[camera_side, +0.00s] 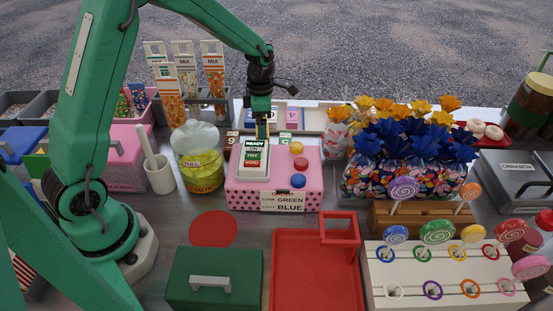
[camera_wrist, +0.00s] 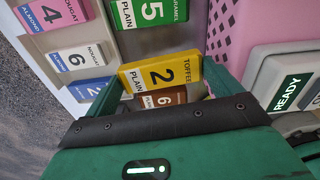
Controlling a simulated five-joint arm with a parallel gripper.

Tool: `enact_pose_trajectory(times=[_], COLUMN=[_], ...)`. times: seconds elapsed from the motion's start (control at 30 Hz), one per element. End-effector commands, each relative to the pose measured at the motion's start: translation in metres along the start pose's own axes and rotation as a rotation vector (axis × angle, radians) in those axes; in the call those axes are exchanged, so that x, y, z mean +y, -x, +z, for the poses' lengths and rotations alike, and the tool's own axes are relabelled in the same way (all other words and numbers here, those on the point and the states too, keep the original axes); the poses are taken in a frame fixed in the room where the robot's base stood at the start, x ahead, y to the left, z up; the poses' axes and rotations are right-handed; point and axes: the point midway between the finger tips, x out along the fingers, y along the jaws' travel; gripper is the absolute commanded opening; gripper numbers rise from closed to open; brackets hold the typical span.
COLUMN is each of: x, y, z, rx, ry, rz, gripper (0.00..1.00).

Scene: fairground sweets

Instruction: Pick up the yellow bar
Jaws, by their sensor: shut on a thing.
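The yellow bar (camera_wrist: 160,77) is marked TOFFEE, PLAIN and 2. In the wrist view it lies between the two green fingers of my gripper (camera_wrist: 168,84), which is shut on it. In the side view my gripper (camera_side: 262,128) points down behind the pink box with the card terminal. I cannot make out the yellow bar clearly there.
The card terminal (camera_side: 252,158) stands on the pink box (camera_side: 236,190) in front. A red tray (camera_side: 278,270) is in front.

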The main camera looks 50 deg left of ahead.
Motion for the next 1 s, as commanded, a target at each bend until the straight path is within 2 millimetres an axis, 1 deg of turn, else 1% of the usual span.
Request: enact_pose_trajectory(times=[0.03,0.1,0.2,0.33,0.5,1.0], x=[0.001,0.0,0.001,0.0,0.0,0.0], y=[0.009,0.019,0.032,0.041,0.046,0.046], z=[0.001,0.0,0.001,0.0,0.0,0.0], rx=[-0.002,-0.002,-0.002,0.0,0.0,0.0], ry=[0.0,0.0,0.0,0.0,0.0,0.0], rz=[0.002,0.002,0.002,0.0,0.0,0.0], gripper=[0.66,0.66,0.66,0.66,0.66,0.66])
